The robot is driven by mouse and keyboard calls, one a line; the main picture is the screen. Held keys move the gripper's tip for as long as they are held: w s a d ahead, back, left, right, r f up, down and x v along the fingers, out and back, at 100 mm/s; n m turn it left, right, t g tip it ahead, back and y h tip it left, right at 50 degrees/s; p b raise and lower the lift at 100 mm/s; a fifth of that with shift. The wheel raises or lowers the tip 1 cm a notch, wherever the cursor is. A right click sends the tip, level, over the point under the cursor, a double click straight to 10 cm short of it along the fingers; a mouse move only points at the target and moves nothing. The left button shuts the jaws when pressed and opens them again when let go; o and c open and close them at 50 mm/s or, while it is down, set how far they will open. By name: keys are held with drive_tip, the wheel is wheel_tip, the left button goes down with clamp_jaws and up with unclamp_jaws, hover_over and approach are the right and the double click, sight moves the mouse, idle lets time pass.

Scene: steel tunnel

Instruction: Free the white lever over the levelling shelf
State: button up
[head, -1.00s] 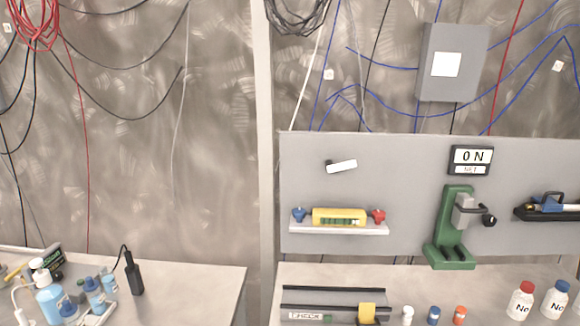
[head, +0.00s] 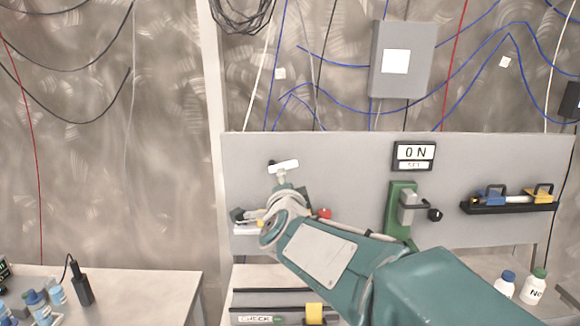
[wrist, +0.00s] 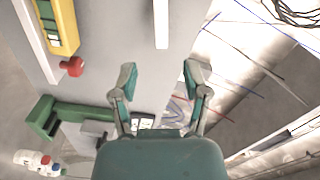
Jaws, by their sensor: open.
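The white lever (head: 284,166) sticks out from the grey panel above the levelling shelf (head: 246,230). It is slightly tilted in the head view. In the wrist view the lever (wrist: 161,22) lies ahead of my gripper (wrist: 160,78), roughly in line with the gap between the fingers. My gripper is open and nothing is between its fingers. The yellow level (wrist: 62,25) sits on the shelf, with a red knob (wrist: 74,66) at its end. In the head view my arm hides most of the shelf and level.
A green press (head: 400,205) stands right of the shelf below the ON sign (head: 413,156). A rack with blue and yellow tools (head: 510,202) is further right. A bench below holds a black rail (head: 270,307) and bottles (head: 535,284). The panel above the lever is clear.

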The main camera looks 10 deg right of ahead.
sight(287, 167)
drive_tip(key=w, duration=0.3)
drive_tip(key=w+d, duration=0.1)
drive_tip(key=w, duration=0.2)
drive_tip(key=w+d, duration=0.1)
drive_tip(key=w, duration=0.3)
drive_tip(key=shift+d, duration=0.25)
drive_tip(key=shift+w+d, duration=0.2)
drive_tip(key=shift+w, duration=0.25)
drive_tip(key=shift+a, duration=0.1)
clamp_jaws()
